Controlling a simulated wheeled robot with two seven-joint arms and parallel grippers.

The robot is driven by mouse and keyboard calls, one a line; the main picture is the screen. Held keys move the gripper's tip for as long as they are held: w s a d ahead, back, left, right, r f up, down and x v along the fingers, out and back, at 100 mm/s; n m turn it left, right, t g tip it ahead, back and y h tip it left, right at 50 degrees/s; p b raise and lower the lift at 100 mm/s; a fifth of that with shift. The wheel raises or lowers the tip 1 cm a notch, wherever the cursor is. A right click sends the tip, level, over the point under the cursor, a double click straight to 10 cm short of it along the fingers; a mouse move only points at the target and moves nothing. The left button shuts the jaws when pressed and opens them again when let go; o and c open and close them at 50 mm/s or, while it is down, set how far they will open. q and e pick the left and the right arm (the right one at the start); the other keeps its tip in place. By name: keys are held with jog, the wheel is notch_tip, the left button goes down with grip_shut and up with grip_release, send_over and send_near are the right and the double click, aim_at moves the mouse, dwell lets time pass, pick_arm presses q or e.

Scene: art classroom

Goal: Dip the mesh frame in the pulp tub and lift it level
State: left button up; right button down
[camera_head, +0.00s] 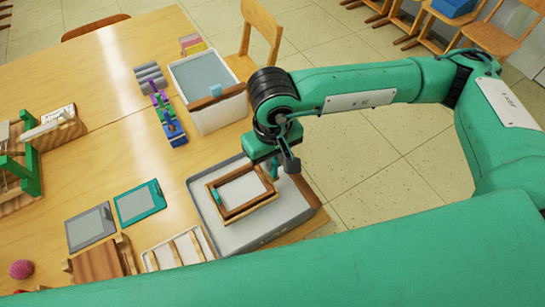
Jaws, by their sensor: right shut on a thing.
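The mesh frame (235,216) is a brown wooden rectangle around a pale panel, with a teal grip on its left side. It lies over a low grey tray (294,212) near the table's right edge. I cannot tell whether it touches the tray. My right gripper (274,170) is shut on the mesh frame at its far right side, pointing down. A deep pale tub (219,119) with grey contents, likely the pulp tub, stands farther back. A brown bar with a teal grip (215,90) lies across its near side. My left gripper is out of view.
Purple and blue clamp-like items (170,126) stand left of the tub. Two flat panels, one grey (91,228) and one teal-edged (139,203), lie left of the tray. A slatted rack (180,248) sits close by. A wooden chair (262,33) stands behind the table.

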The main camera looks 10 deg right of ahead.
jog(key=shift+r, duration=0.15)
jog(key=shift+r+p, duration=0.5)
jog(key=shift+r, duration=1.85)
